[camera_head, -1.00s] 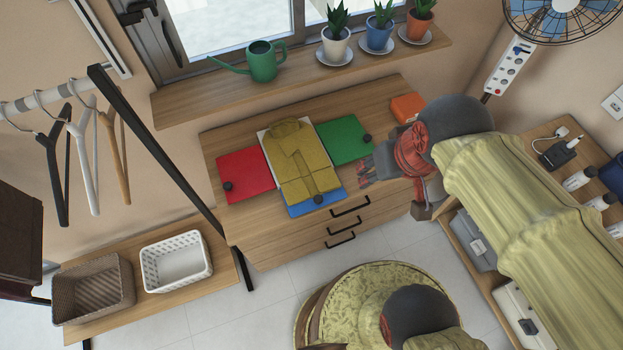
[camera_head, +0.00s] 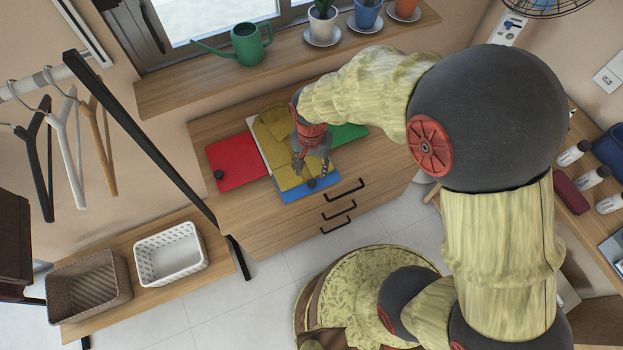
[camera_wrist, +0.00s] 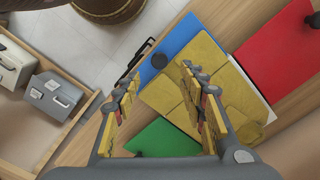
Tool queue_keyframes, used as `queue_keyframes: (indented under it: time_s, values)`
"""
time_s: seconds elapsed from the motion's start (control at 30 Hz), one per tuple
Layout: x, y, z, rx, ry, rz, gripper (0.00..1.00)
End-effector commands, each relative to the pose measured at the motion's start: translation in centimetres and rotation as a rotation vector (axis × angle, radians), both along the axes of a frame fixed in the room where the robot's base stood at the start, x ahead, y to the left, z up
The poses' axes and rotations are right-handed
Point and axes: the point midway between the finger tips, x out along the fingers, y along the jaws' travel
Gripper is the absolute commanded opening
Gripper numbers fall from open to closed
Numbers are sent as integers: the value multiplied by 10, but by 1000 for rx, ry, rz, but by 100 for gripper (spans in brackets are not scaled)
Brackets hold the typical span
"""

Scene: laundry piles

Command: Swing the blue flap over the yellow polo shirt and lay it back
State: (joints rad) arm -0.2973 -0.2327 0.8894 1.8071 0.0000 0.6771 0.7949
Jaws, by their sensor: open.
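The yellow polo shirt (camera_head: 283,172) lies folded on a white board on top of the drawer chest, and my arm covers part of it. It also shows in the wrist view (camera_wrist: 200,62). The blue flap (camera_head: 296,192) lies flat at the board's front edge, partly under the shirt's end. Its black knob (camera_wrist: 159,60) stands up in the wrist view. My gripper (camera_head: 311,172) is open and empty, above the shirt near the blue flap. In the wrist view my gripper (camera_wrist: 163,95) has its fingers spread, with the shirt and the chest top beyond them.
The red flap (camera_head: 237,162) lies flat on the left and the green flap (camera_head: 347,133) on the right. A windowsill (camera_head: 170,95) with a watering can (camera_head: 247,48) and potted plants runs behind. Drawer handles (camera_head: 344,190) stick out in front.

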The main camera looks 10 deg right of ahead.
Motion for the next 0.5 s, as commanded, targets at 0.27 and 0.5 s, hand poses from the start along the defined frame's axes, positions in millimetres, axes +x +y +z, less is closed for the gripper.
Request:
queue_keyframes:
  time_s: [0.27,0.5]
  values:
    - [-1,0,-34,-1,4,-10,42]
    - [-1,0,-67,-1,3,-9,42]
